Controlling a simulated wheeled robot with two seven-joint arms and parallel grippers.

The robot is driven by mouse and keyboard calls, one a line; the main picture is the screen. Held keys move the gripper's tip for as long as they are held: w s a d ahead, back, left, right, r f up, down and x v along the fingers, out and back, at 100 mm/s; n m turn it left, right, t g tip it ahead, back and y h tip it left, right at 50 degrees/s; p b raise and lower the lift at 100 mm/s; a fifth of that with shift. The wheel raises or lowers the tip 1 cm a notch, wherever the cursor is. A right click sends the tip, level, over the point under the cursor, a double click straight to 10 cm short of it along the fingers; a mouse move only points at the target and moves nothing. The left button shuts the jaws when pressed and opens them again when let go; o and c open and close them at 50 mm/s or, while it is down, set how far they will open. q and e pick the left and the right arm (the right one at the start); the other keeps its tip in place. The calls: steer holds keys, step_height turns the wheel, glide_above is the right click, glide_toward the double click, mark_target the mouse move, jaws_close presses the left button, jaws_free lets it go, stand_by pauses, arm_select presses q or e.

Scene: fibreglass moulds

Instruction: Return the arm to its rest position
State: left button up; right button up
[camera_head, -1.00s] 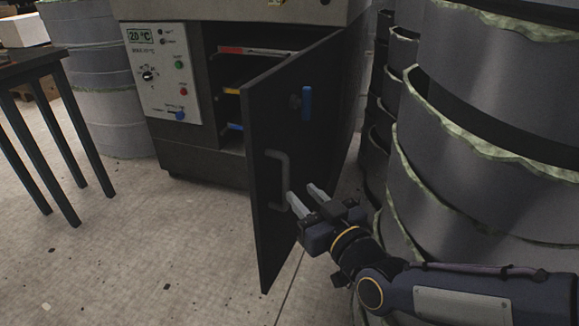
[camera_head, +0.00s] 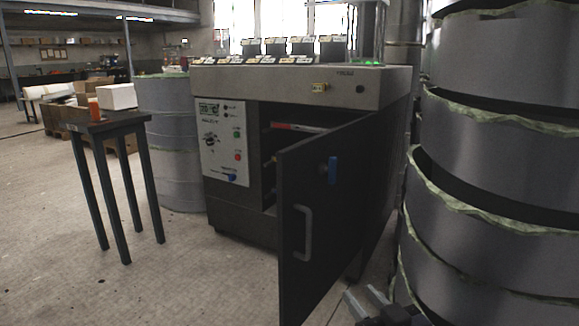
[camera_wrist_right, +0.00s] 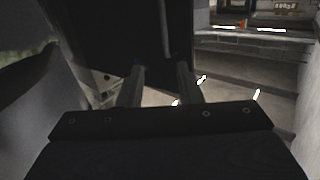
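My right gripper (camera_head: 366,296) is at the bottom edge of the head view, below and right of the dark cabinet door (camera_head: 305,268). Only its fingers and a bit of its body show there. In the right wrist view its two fingers (camera_wrist_right: 161,80) are apart with nothing between them. The door stands partly open and has a grey bar handle (camera_head: 308,233). The gripper is clear of this handle. In the wrist view the dark door (camera_wrist_right: 118,35) and its handle (camera_wrist_right: 165,28) lie beyond the fingers. My left gripper is not in view.
Stacked grey rings with rough green-white edges (camera_head: 480,165) stand close on the right. The cabinet (camera_head: 245,215) has a control panel (camera_head: 221,150). A small dark table (camera_head: 110,125) with a white box (camera_head: 118,96) stands left. The floor at front left is clear.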

steer(key=s+d+f+m+g+h+p, duration=0.1)
steer(key=s+d+f+m+g, duration=0.15)
steer(key=s, duration=0.45)
steer(key=s+d+f+m+g+p, duration=0.1)
steer(key=s+d+g+p, duration=0.1)
steer(key=s+d+g, duration=0.3)
steer(key=s+f+m+g+h+p, duration=0.1)
steer(key=s+f+m+g, duration=0.15)
steer(key=s, duration=0.55)
step_height(320, 180, up, 38)
steer(key=n+p, duration=0.1)
steer(key=p, duration=3.7)
steer(key=shift+w+g, duration=0.2)
steer(key=shift+g, duration=0.1)
